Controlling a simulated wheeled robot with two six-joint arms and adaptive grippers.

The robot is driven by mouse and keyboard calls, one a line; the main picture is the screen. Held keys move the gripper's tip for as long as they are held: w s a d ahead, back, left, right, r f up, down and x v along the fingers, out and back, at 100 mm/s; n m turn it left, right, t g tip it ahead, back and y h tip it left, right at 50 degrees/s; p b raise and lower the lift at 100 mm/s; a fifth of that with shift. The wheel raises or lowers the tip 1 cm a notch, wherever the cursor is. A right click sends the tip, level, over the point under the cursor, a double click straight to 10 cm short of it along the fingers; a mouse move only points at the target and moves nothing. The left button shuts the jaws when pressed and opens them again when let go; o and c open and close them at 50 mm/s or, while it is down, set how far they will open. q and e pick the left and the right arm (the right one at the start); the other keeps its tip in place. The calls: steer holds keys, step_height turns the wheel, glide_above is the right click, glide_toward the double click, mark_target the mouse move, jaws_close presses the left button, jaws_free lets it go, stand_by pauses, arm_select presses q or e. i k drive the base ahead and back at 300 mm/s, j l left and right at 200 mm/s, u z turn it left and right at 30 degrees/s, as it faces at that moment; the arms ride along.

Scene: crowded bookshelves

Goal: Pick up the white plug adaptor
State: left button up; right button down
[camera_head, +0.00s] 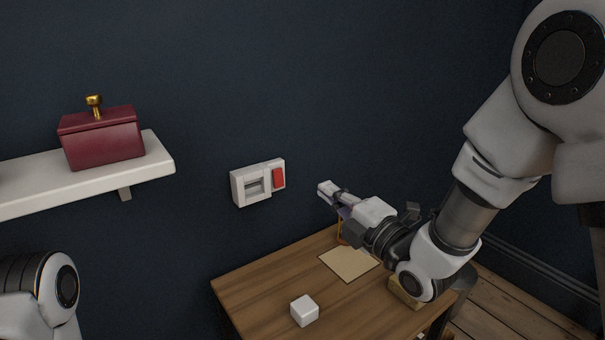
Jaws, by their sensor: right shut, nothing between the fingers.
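A small white cube-shaped block (304,311), which looks like the white plug adaptor, sits near the front edge of the wooden table. No pins or holes show on it. My right gripper (327,189) is shut and empty. It is raised above the back of the table, just right of the wall socket and well away from the white block. Part of my left arm shows at the lower left, but its gripper is out of view.
A white wall socket (250,185) with a red switch (279,178) is on the dark wall. The wooden table (262,287) holds a tan sheet (349,264); objects behind my right arm are partly hidden. A white shelf (40,188) at left carries a dark red box (103,142).

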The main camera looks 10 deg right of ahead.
mark_target(304, 310)
steer(key=k+l, duration=0.3)
steer(key=k, duration=0.15)
steer(key=k+l, duration=0.3)
steer(key=k, duration=0.15)
